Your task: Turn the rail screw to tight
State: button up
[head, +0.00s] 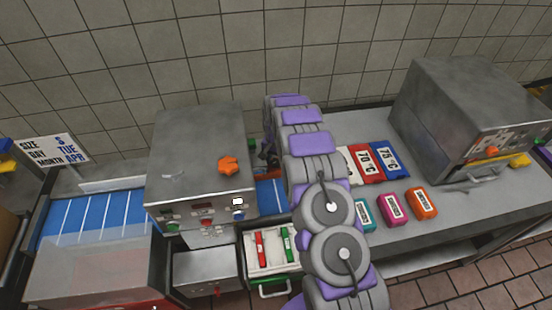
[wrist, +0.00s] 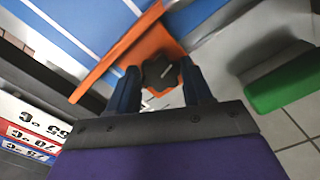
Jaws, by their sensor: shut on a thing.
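The rail screw (wrist: 160,72), a dark star-shaped knob with a pale mark on its face, sits on an orange rail (wrist: 120,50) in the wrist view. My gripper (wrist: 160,80) has one dark finger on each side of the knob and is shut on it. A short white mark shows on the orange piece just below the knob. The exact angle of the knob against that mark is hard to read. In the head view my purple and grey arm hides the screw and most of the gripper.
A steel machine (head: 200,140) with an orange knob (head: 228,164) stands left of my arm over the blue belt (head: 95,220). An open drawer (head: 272,262) holds red and green items. Temperature-labelled packs (head: 388,160) lie on the right counter. A green handle (wrist: 280,90) is near the gripper.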

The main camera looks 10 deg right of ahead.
aim_at(275, 163)
jog(key=shift+m+p, duration=0.35)
jog(key=shift+m, duration=0.95)
jog(key=o, duration=0.8)
jog(key=shift+c, duration=0.2)
notch_tip(275, 163, up, 17)
jog(key=shift+r+p, duration=0.15)
jog(key=shift+p, duration=0.3)
jog(key=shift+a+r, duration=0.1)
